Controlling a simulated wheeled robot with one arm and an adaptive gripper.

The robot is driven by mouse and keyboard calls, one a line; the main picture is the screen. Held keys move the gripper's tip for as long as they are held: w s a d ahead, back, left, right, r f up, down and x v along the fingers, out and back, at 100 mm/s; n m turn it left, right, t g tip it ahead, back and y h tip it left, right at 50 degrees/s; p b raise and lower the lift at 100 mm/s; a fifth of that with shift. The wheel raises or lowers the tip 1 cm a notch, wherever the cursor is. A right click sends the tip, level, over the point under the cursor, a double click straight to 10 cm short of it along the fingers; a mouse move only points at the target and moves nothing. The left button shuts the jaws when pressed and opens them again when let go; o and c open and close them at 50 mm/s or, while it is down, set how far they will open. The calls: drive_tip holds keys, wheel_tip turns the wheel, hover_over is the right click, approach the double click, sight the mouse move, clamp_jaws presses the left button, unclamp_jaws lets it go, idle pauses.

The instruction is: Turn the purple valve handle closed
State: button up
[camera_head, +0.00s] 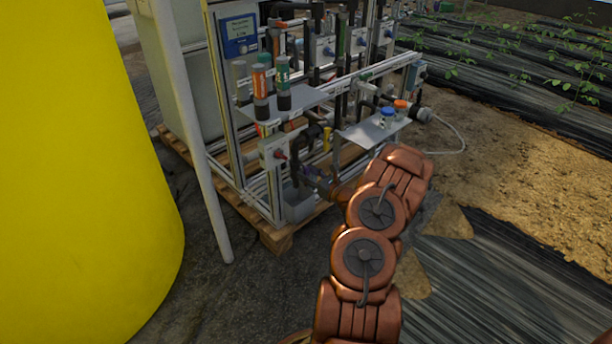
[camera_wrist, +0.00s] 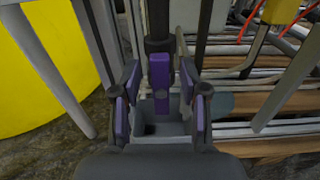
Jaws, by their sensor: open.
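The purple valve handle (camera_wrist: 160,74) stands upright near the middle of the wrist view, under a dark vertical pipe. In the head view a small purple patch (camera_head: 308,172) shows low at the skid's near corner, partly covered by my arm's end. My gripper (camera_wrist: 161,112) is open, with a dark finger carrying purple parts on either side of the picture's middle. The handle appears in the gap between the fingers, in line with it. I see no finger touching it, and its exact depth between the fingertips is hard to tell.
A grey open box (camera_head: 299,203) stands below the valve on a wooden pallet (camera_head: 275,240). A large yellow tank (camera_head: 80,170) and a white pole (camera_head: 195,130) stand to the left. A shelf (camera_head: 372,132) with small bottles juts out above my arm's end.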

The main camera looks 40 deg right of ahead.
drive_tip(key=shift+w, duration=0.65)
clamp_jaws()
